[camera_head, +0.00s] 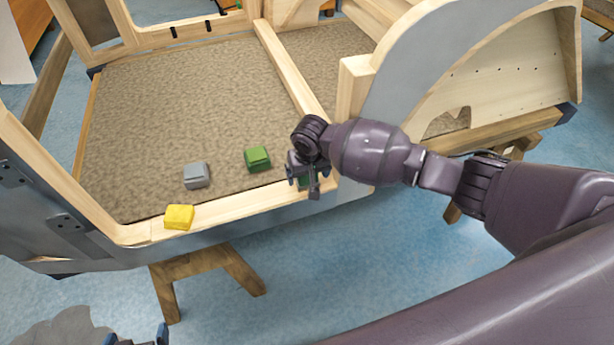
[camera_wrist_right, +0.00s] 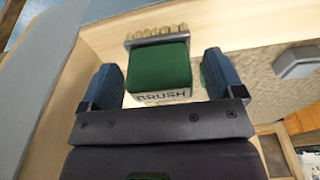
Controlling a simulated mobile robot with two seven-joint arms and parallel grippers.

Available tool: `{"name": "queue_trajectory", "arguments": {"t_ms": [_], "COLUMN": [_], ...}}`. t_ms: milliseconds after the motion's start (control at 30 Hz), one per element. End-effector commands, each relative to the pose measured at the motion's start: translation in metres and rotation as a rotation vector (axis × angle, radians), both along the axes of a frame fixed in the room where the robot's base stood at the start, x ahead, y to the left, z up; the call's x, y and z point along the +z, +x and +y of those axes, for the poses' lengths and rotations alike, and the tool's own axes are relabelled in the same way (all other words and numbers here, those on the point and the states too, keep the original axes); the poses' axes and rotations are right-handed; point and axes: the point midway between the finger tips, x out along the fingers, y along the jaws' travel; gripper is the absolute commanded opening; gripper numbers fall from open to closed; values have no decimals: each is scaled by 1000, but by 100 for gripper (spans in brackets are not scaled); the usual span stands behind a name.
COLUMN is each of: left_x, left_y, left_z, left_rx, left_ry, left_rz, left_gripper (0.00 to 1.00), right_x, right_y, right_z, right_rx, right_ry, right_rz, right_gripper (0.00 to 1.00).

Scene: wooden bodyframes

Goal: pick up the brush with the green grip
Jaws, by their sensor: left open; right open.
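The brush with the green grip (camera_wrist_right: 160,62) shows in the right wrist view, with "BRUSH" lettered on its near side and pale bristles at its far edge. My right gripper (camera_wrist_right: 158,66) is open, with one blue finger on each side of the brush; I cannot tell whether either touches it. In the head view the right gripper (camera_head: 307,180) is over the wooden frame's front rail and hides most of the brush (camera_head: 304,182). My left gripper (camera_head: 136,338) shows only its blue fingertips, apart and empty, at the bottom edge.
A green block (camera_head: 257,159) and a grey block (camera_head: 196,175) lie on the brown carpeted floor (camera_head: 170,110). A yellow block (camera_head: 179,217) sits on the front rail (camera_head: 235,208). A curved wooden panel (camera_head: 500,75) stands right of the gripper.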

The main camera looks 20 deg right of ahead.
Motion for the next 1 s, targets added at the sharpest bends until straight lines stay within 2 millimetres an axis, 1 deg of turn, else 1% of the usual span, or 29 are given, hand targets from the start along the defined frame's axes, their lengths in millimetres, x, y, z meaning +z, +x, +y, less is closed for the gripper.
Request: {"name": "queue_trajectory", "arguments": {"t_ms": [267,600,633,867,1000], "left_x": [0,0,0,0,7], "left_y": [0,0,0,0,1], "left_z": [0,0,0,0,0], "left_rx": [0,0,0,0,0], "left_ry": [0,0,0,0,0], "left_rz": [1,1,0,0,-6], "left_gripper": [97,97,97,97,97], "right_x": [-2,-2,-1,-1,6], "right_y": [1,1,1,1,2], "right_z": [0,0,0,0,-1], "right_rx": [0,0,0,0,-1], "right_ry": [0,0,0,0,0], "right_rz": [-1,-1,-2,-2,-4], "right_gripper": [87,35,33,33,33]}}
